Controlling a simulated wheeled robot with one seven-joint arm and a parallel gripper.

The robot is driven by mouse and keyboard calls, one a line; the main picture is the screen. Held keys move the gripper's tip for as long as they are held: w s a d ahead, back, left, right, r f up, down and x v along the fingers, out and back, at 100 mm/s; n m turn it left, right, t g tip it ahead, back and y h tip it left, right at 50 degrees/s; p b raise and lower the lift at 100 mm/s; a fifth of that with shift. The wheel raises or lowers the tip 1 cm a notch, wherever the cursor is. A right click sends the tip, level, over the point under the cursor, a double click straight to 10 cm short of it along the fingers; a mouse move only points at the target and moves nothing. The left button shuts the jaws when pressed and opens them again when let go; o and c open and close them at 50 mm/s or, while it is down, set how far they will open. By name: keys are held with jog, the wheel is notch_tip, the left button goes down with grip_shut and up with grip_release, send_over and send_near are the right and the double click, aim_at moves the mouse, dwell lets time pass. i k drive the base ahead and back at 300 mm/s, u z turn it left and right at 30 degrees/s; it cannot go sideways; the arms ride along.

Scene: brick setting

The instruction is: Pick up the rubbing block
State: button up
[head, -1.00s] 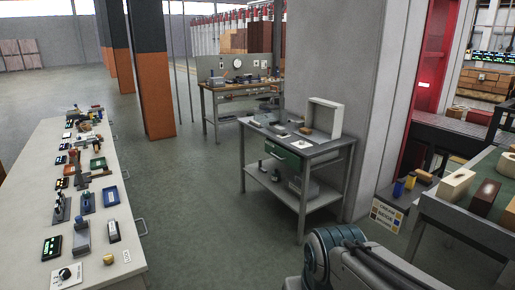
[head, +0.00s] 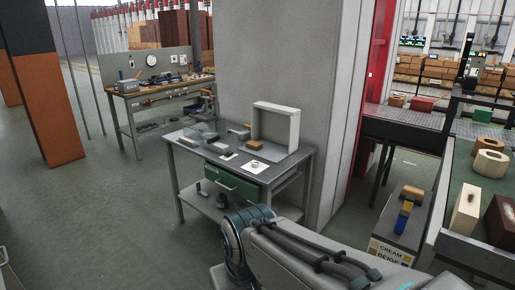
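I cannot tell for sure which thing is the rubbing block. A small brown block (head: 255,146) lies on the grey workbench (head: 205,151) in front of an upright pale square frame. Another brown block (head: 412,193) lies on a low grey stand (head: 389,236) at the right, behind a blue and yellow item. Both are small in the head view. My arm shows at the bottom middle, but my gripper is not in view.
The pale frame (head: 275,128) stands on the workbench near a wide grey pillar (head: 285,50). A second bench (head: 165,93) stands at the back left. Open floor (head: 100,215) lies at the left.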

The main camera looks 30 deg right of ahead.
aim_at(420, 194)
jog(key=z, duration=0.25)
jog(key=i, duration=1.5)
jog(key=z, duration=1.3)
jog(key=i, duration=0.75)
jog(key=z, duration=1.45)
jog(key=i, duration=0.7)
jog(key=z, duration=0.35)
